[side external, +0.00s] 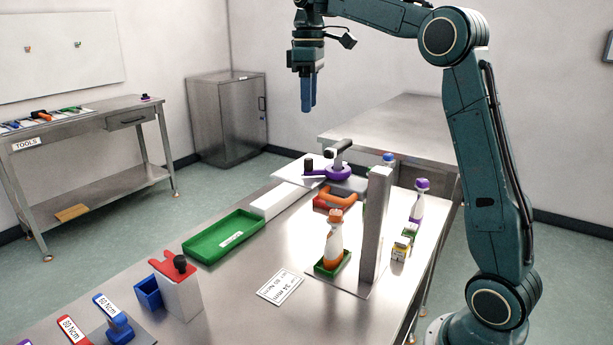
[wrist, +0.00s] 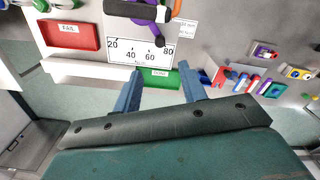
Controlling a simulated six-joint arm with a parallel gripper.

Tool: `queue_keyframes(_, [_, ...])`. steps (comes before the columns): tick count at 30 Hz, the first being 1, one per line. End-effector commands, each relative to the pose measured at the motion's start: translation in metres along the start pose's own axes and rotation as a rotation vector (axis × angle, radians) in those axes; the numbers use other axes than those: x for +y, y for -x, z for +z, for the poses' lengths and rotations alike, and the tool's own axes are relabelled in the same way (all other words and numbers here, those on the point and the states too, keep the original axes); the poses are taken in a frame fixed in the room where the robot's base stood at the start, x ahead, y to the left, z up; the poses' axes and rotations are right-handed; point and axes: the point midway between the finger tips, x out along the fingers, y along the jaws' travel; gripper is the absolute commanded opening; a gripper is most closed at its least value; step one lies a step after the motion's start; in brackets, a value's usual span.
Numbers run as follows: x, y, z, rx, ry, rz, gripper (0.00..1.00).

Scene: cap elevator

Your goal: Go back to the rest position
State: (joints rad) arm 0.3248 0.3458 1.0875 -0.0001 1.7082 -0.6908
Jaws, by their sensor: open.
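My gripper (side external: 308,104) is raised high above the table, with its blue fingers pointing down and nothing held. In the wrist view its two blue fingers (wrist: 160,90) stand apart with an empty gap between them. My arm is bent well above the work. Below the gripper, a purple and black device (side external: 327,170) stands at the table's far end. It also shows at the top of the wrist view (wrist: 140,12).
The metal table (side external: 235,300) carries a green tray (side external: 224,237), an orange and white bottle (side external: 336,240) in a green holder, a grey upright post (side external: 376,225), a white label card (side external: 281,287) and a red-topped box (side external: 178,290). A red tray (wrist: 72,36) lies at upper left. Air around the gripper is clear.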

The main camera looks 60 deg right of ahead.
Motion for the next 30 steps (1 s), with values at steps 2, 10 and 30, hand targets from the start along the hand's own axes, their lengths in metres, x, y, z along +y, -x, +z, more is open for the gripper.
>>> queue_keyframes(2, [0.0, 0.0, 0.0, 0.0, 0.0, 0.0, 0.42])
queue_keyframes(10, [-0.001, 0.001, 0.0, 0.002, -0.001, 0.002, 0.42])
queue_keyframes(30, [-0.094, 0.003, 0.05, 0.147, -0.121, 0.084, 0.42])
